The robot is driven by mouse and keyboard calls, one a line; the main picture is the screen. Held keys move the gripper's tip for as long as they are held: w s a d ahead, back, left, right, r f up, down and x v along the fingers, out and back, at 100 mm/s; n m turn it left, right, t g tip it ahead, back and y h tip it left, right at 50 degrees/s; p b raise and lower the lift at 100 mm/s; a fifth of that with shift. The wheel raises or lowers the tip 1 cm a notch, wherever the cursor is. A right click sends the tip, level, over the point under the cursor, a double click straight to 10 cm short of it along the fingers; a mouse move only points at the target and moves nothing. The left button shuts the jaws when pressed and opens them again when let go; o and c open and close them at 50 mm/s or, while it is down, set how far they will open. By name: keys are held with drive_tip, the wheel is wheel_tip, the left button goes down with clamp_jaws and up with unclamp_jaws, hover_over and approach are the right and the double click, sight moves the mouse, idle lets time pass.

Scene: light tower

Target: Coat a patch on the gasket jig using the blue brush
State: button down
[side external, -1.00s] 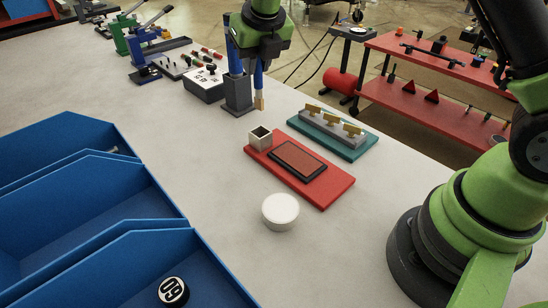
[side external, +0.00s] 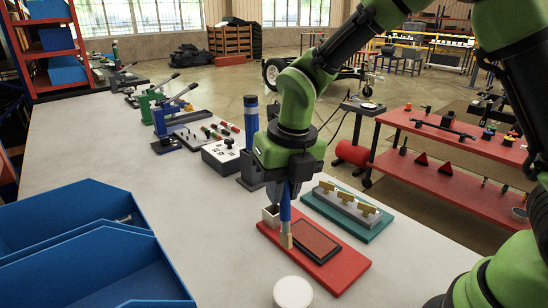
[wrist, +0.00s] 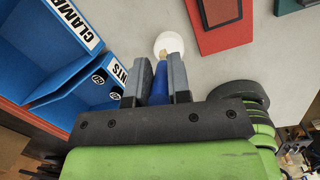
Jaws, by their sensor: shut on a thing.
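My gripper (side external: 284,190) is shut on the blue brush (side external: 285,210), which hangs bristles down. In the wrist view, the brush (wrist: 161,75) sits between the fingers of my gripper (wrist: 163,80). The red gasket jig (side external: 343,270) lies on the bench below, with a dark-framed reddish-brown pad (side external: 317,237) on it. In the side view, the brush tip appears over the jig's left part, beside the pad's left edge; I cannot tell whether it touches. The jig also shows in the wrist view (wrist: 225,38). A small pale open cup (side external: 268,217) stands at the jig's far left corner.
Blue bins (side external: 90,265) line the left.

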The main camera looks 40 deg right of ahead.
sight(290, 233)
drive_tip(key=s, duration=0.1)
drive_tip(key=s+a, duration=0.1)
drive_tip(key=shift+s+f+g, duration=0.2)
drive_tip(key=shift+s+g, duration=0.1)
drive_tip(key=shift+s, duration=0.1)
drive_tip(key=shift+s+a+f, duration=0.15)
drive_tip(key=shift+f, duration=2.85)
drive_tip(key=shift+f, duration=0.6)
drive_tip(key=shift+r, duration=3.6)
